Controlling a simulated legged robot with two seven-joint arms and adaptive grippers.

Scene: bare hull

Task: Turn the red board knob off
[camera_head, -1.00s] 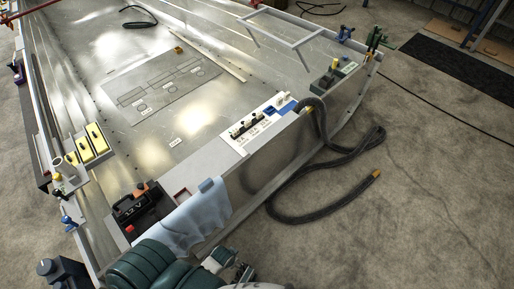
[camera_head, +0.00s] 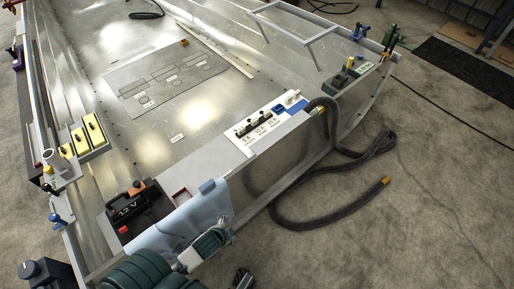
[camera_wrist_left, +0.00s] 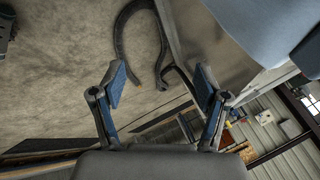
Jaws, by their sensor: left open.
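A white switch board (camera_head: 268,121) with small dark switches lies on the hull's end deck in the head view. No red knob can be made out on it at this size. A black 12 V box (camera_head: 131,206) with small red and orange parts stands left of it. My left gripper (camera_wrist_left: 160,88) is open and empty in the left wrist view, its two blue-padded fingers apart. In the head view my green and white left arm is low, beside the blue cloth, well short of the board. My right gripper is not clearly seen.
A light blue cloth (camera_head: 180,226) hangs over the hull edge. A dark hose (camera_head: 330,208) loops from the deck to the floor. Yellow blocks (camera_head: 80,139) stand at left. The floor at right is mostly clear.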

